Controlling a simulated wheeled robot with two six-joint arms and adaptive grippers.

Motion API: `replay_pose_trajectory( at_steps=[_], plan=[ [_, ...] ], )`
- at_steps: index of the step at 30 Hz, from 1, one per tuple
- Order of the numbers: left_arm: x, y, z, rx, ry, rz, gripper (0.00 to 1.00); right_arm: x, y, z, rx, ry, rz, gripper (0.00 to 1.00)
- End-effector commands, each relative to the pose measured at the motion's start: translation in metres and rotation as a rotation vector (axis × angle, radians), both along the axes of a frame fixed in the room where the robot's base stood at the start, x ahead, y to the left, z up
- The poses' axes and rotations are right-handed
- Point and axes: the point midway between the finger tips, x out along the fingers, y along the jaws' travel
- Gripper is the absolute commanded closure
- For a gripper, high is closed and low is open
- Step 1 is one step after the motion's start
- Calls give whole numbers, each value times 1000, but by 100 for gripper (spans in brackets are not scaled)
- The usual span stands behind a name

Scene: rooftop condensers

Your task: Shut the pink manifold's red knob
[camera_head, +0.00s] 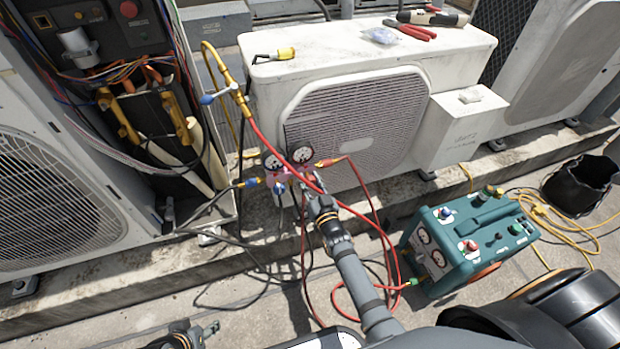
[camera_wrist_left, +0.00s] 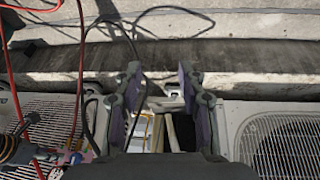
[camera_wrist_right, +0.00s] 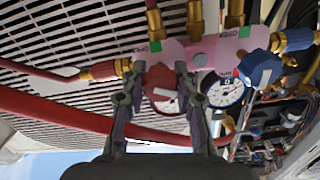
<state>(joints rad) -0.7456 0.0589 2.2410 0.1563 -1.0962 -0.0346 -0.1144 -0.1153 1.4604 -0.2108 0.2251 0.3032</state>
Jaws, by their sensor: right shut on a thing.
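The pink manifold (camera_head: 286,176) hangs in front of the middle condenser's grille, with two round gauges (camera_head: 302,153) on top and hoses attached. In the right wrist view its pink body (camera_wrist_right: 203,49) spans the upper middle. The red knob (camera_wrist_right: 163,84) sits between my right gripper's fingers, and the gripper (camera_wrist_right: 160,92) is shut on it. A blue knob (camera_wrist_right: 262,68) is to its right, beside a gauge (camera_wrist_right: 223,91). In the head view my right gripper (camera_head: 314,192) covers the red knob. My left gripper (camera_wrist_left: 158,82) is open and empty, low at the bottom left of the head view (camera_head: 205,331).
Red, yellow and black hoses loop around the manifold and ground. A teal recovery machine (camera_head: 470,240) stands at right, near a black bucket (camera_head: 580,184). An opened condenser with exposed wiring (camera_head: 150,100) is at left. Pliers (camera_head: 410,30) lie on the middle condenser (camera_head: 340,50).

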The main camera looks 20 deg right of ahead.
Motion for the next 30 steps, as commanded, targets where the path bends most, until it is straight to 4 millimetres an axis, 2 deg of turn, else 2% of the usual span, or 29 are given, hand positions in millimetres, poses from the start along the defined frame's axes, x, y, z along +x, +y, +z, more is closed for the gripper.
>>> replay_pose_trajectory(
  at_steps=[1,6,20,24,30],
  plan=[
    [1,1,10,7,15,-2,60,0,0,4,32,3,0,100],
    [-4,8,30,40,107,-10,60,0,0,6,195,9,0,100],
    [-16,24,70,107,285,-6,60,0,0,3,632,24,0,100],
    [-12,28,46,113,286,2,60,0,0,2,755,27,-1,100],
    [-9,32,23,118,281,9,60,0,0,1,903,32,-1,100]
  ],
)
